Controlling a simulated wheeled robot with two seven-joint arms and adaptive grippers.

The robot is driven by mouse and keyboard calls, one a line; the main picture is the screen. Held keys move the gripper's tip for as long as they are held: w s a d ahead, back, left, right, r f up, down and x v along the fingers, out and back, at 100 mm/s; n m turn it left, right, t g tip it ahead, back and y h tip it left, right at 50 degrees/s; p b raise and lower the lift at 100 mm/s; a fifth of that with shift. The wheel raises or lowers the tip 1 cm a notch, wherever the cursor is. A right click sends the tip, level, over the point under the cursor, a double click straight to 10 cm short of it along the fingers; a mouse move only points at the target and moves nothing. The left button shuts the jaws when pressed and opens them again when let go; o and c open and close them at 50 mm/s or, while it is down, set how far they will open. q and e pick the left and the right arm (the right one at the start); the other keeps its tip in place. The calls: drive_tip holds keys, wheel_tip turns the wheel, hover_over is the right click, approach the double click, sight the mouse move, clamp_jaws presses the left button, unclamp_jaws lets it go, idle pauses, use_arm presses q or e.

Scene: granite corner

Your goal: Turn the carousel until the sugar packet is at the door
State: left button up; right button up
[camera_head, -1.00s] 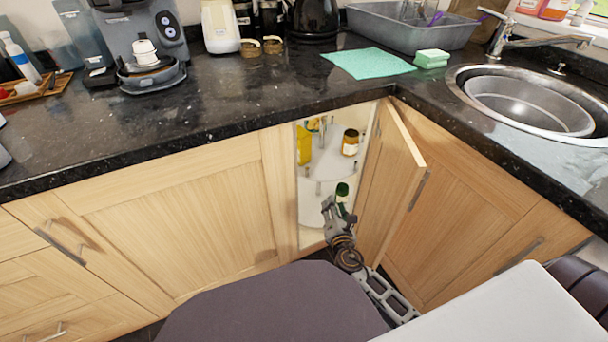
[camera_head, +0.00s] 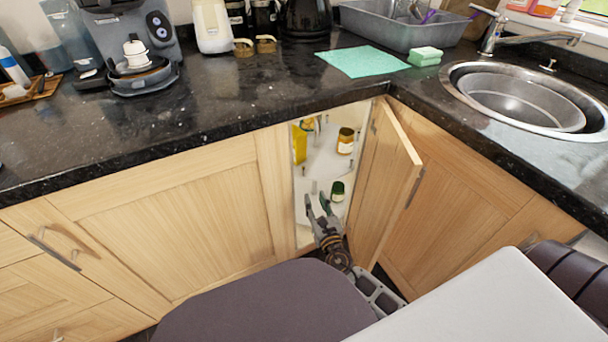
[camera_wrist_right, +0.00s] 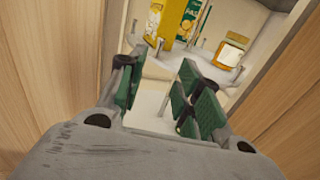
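The carousel (camera_head: 323,160) stands inside the corner cupboard, with white round shelves on two levels and small posts. I cannot tell which one is the sugar. My right gripper (camera_head: 317,204) is open and empty in the cupboard opening, near the lower shelf. My left gripper is out of view.
The cupboard door (camera_head: 390,180) stands open to the right of my right gripper. The dark granite worktop (camera_head: 240,110) overhangs the opening. The sink (camera_head: 520,100) is at the right.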

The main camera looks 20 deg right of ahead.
drive_tip(key=shift+w, duration=0.15)
drive_tip(key=b, duration=0.1)
approach(303, 171)
drive_tip(key=shift+w+d+f, duration=0.1)
drive_tip(key=shift+w+d, duration=0.1)
drive_tip(key=shift+w, duration=0.85)
drive_tip(key=shift+w+d+f, duration=0.1)
drive_tip(key=shift+w+d, duration=0.1)
drive_tip(key=shift+w, duration=0.9)
drive_tip(key=shift+w+d, duration=0.2)
drive_tip(key=shift+w, duration=1.2)
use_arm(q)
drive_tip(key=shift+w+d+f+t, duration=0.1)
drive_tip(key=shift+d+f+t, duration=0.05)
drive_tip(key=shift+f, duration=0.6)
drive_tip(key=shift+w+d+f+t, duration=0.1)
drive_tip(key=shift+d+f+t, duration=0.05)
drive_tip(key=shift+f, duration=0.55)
use_arm(e)
drive_tip(key=shift+w+d, duration=0.1)
drive_tip(key=shift+w, duration=0.6)
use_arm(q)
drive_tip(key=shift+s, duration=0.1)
use_arm(e)
clamp_jaws()
